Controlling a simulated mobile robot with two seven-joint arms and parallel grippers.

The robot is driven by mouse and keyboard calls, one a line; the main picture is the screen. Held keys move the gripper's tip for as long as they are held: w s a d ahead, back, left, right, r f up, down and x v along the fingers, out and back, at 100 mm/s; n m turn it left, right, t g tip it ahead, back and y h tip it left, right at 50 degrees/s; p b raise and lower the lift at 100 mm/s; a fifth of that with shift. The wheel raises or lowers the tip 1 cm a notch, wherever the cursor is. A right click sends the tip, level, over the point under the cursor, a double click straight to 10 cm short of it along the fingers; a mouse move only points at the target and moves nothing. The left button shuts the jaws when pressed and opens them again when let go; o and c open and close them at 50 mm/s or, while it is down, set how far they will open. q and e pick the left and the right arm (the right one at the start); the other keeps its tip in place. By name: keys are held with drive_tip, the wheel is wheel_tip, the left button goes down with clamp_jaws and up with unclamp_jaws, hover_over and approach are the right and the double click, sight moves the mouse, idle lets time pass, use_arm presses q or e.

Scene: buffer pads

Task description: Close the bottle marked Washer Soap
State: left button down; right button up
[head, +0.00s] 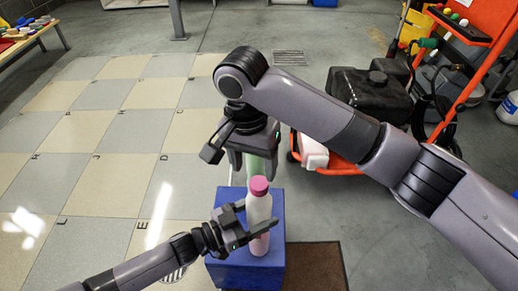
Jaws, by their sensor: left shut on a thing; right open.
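A pale bottle (258,209) with a pink cap (259,186) and a pink lower part stands upright at the blue block (237,273). Its marking cannot be read. The cap is on top of the bottle neck; how tightly it sits cannot be told. My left gripper (246,227) comes in from the left and is shut on the bottle's body, below the cap. My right gripper (254,164) is open, pointing down, just above and behind the cap in the picture. No cap or other thing shows held in it.
A pale green surface shows behind the cap, between the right fingers. A brown mat (322,267) lies right of the block. An orange cart (335,168) with a black machine (368,93) stands at the right. The tiled floor (95,150) at left is clear.

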drive_tip(key=n, duration=0.3)
drive_tip(key=shift+r, duration=0.25)
drive_tip(key=n, duration=0.5)
drive_tip(key=shift+d+r, duration=0.1)
drive_tip(key=shift+r, duration=0.25)
drive_tip(key=n, duration=0.4)
drive_tip(key=r+n, duration=0.1)
drive_tip(key=n, duration=0.2)
drive_tip(key=shift+d, duration=0.15)
drive_tip(key=n, duration=0.5)
drive_tip(key=shift+s+r+y, duration=0.1)
drive_tip(key=shift+r+y, duration=0.15)
drive_tip(key=shift+y, duration=0.05)
drive_tip(key=n, duration=0.3)
drive_tip(key=shift+d+r, duration=0.15)
drive_tip(key=shift+r, duration=0.05)
drive_tip(key=n, duration=0.4)
drive_tip(key=shift+s+r+n, duration=0.15)
drive_tip(key=shift+r+n, duration=0.15)
drive_tip(key=shift+n, duration=0.1)
drive_tip(key=n, duration=0.3)
drive_tip(key=shift+s+d+r+n, duration=0.1)
drive_tip(key=shift+d+r+n, duration=0.05)
drive_tip(key=shift+n, duration=0.15)
